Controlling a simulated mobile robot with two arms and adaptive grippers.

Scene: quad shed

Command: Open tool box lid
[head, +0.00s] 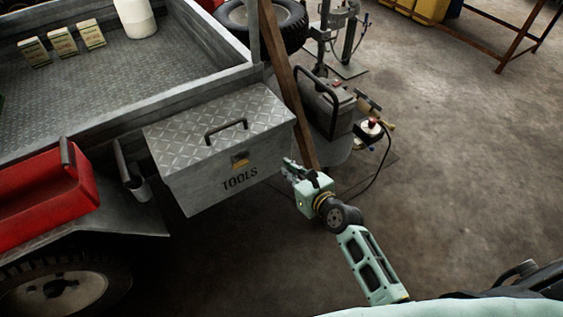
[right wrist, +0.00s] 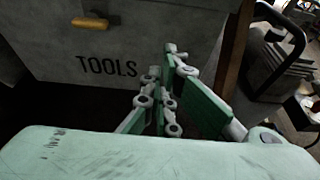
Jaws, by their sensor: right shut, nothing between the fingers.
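The grey metal tool box (head: 185,160) is mounted at the trailer's corner, with "TOOLS" on its front. Its diamond-plate lid (head: 190,130) is closed and has a dark handle (head: 226,130) on top. A yellowish latch (head: 240,161) sits on the front, and it also shows in the right wrist view (right wrist: 96,22). My right gripper (head: 289,168) is just right of the box front, near its lower right corner. It is shut and empty; in the right wrist view its fingers (right wrist: 168,75) are right of the lettering. I cannot tell whether it touches the box. My left gripper is not in view.
A wooden post (head: 293,90) stands close to the box's right end. Beyond it is a dark machine with a handle (head: 330,105) and a cable on the floor. A red box (head: 45,195) is at the left on the fender. The floor (head: 460,170) at right is open.

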